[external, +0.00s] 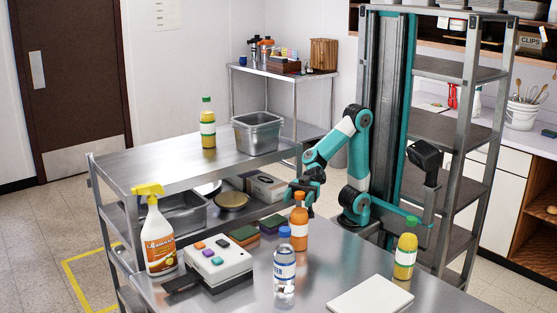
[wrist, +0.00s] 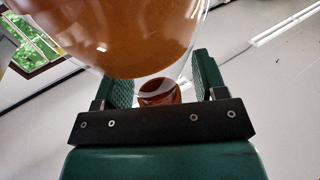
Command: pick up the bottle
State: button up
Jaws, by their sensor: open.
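The orange bottle (external: 300,235) stands upright on the near steel counter, with an orange cap and a pale label band. My gripper (external: 304,187) is at the height of its cap and neck, close against it, and partly hidden behind it. In the wrist view the orange bottle (wrist: 135,35) fills the upper middle, very near the camera. Its reddish cap (wrist: 160,92) shows between the two green fingers of my gripper (wrist: 160,75). The fingers are apart, with a visible gap on each side of the cap.
A clear blue-capped bottle (external: 284,266) stands just in front of the orange one. A spray bottle (external: 158,240) and a button box (external: 217,262) are to the left. A yellow bottle (external: 405,256) and a white board (external: 370,298) are to the right. Another yellow-green bottle (external: 208,128) stands on the rear shelf.

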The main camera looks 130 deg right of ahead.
grip_shut()
jog(key=shift+r, duration=0.1)
